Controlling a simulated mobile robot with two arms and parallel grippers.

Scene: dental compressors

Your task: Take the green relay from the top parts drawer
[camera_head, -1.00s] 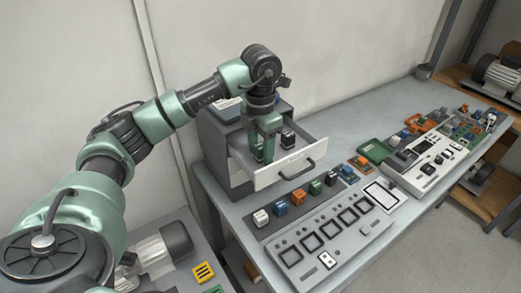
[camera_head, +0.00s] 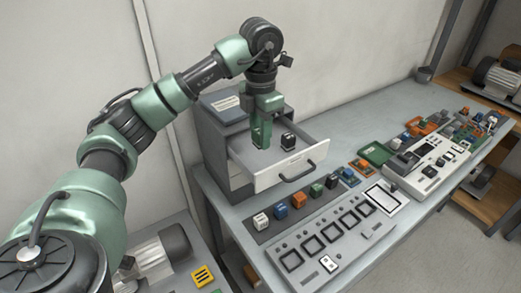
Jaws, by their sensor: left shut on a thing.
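The top parts drawer (camera_head: 275,178) of the grey cabinet is pulled open, with its handle toward the front right. My left gripper (camera_head: 262,140) points down over the drawer's left part. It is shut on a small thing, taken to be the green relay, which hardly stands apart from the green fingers. A black relay (camera_head: 288,141) stands in the drawer to the right of the fingers. My right gripper is not in view.
On the bench, a row of several coloured relays (camera_head: 298,199) lies in front of the drawer, beside a grey panel with square sockets (camera_head: 330,232). A green tray (camera_head: 375,153) and a white tester (camera_head: 430,160) are to the right. A wall is behind.

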